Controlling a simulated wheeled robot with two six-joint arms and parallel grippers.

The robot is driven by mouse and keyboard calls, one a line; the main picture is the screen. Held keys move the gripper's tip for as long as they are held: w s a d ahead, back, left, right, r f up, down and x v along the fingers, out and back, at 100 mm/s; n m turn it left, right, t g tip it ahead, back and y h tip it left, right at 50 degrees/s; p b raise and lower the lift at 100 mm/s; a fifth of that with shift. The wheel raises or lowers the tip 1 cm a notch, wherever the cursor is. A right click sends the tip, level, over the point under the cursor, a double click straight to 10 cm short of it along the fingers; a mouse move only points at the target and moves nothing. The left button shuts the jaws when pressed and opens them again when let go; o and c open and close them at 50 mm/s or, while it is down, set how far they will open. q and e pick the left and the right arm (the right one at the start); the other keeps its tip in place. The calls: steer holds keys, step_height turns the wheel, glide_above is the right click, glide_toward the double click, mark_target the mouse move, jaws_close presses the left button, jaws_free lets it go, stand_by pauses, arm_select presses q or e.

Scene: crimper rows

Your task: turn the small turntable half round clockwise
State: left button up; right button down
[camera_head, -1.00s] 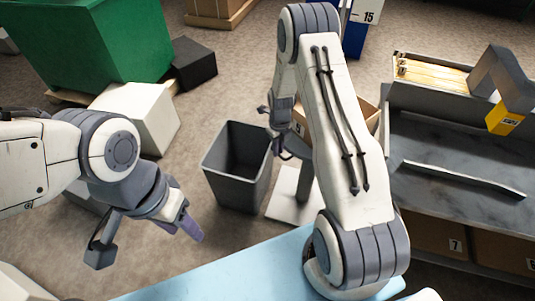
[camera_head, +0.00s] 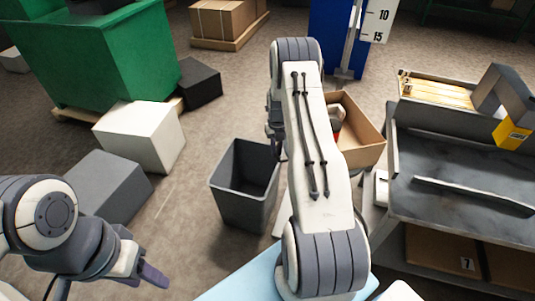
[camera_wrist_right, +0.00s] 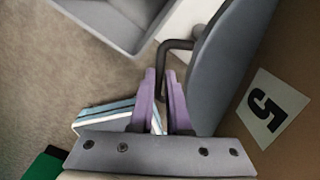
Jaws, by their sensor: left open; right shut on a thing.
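A bent dark handle (camera_wrist_right: 176,44) sticks out from the disc's edge. My right gripper (camera_wrist_right: 164,88) has its purple fingers shut on this handle. In the head view the right gripper (camera_head: 275,125) is partly hidden by its own arm. An open cardboard box (camera_head: 364,145) sits on the turntable; its side with a label 5 (camera_wrist_right: 271,105) shows in the wrist view. My left gripper (camera_head: 152,274) is open and empty at the lower left.
A grey bin (camera_head: 243,195) stands just left of my right arm. A grey workbench (camera_head: 455,180) with a long metal bar is at the right. White (camera_head: 142,136), grey (camera_head: 108,187) and black (camera_head: 198,81) blocks and a green container (camera_head: 105,55) stand at the left.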

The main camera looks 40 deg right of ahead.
steer(key=shift+w+d, duration=0.1)
steer(key=shift+w, duration=0.15)
stand_by(0.4)
steer(key=c, duration=1.2)
jaws_free()
steer(key=shift+w, duration=0.1)
steer(key=shift+o, duration=0.2)
step_height(320, 180, up, 10)
steer(key=shift+r, duration=0.2)
